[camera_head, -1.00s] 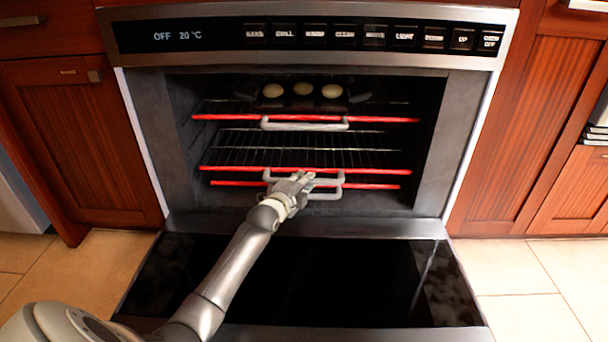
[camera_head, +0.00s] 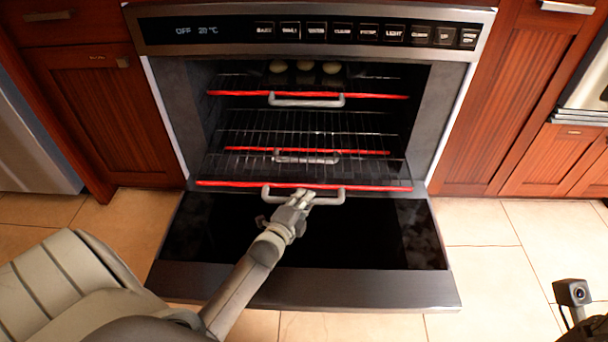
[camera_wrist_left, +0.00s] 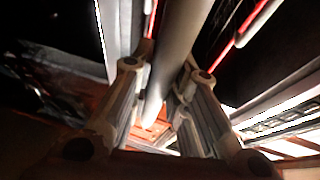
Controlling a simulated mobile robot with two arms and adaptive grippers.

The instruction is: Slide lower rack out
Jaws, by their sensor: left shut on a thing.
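The open oven holds wire racks with red front bars and grey handles. One rack (camera_head: 304,185) stands well out over the lowered door. My left gripper (camera_head: 302,197) is shut on this rack's handle (camera_head: 338,196), near its middle. In the left wrist view the handle bar (camera_wrist_left: 182,45) runs between the two fingers of the gripper (camera_wrist_left: 165,75). Another red-barred rack (camera_head: 365,152) is inside the oven and appears through the pulled rack's wires, seemingly beneath it. My right gripper is out of view.
The upper rack (camera_head: 380,96) is inside, with several round pale pieces (camera_head: 304,67) on a dark tray. The oven door (camera_head: 330,288) lies open and flat below. Wooden cabinets (camera_head: 95,110) flank the oven.

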